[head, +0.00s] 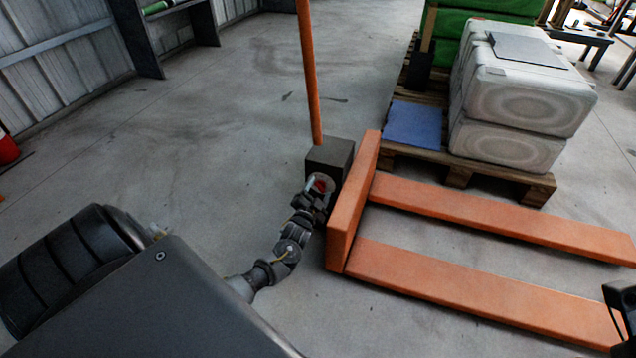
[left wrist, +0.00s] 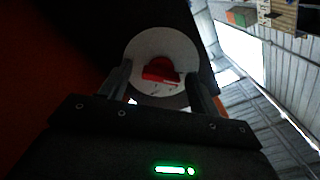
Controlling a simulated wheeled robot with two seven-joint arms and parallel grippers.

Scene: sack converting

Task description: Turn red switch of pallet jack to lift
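The orange pallet jack (head: 352,225) stands in the middle of the head view, with a dark box (head: 330,154) at the base of its upright handle (head: 308,70). The red switch (head: 320,185) is on the side of the box facing me. In the left wrist view the red switch (left wrist: 160,70) sits on a pale round plate (left wrist: 150,42). My left gripper (head: 318,192) is right at the switch. Its fingers (left wrist: 160,85) are apart, one on each side of the red switch, with a gap to it. A dark part of my right arm shows at the right edge; its fingers are not clear.
The jack's two forks (head: 480,285) reach to the right. Behind them a wooden pallet (head: 480,178) carries pale sacks (head: 525,80), a blue sheet (head: 413,124) and a green stack (head: 455,25). The floor (head: 200,130) left of the jack is clear.

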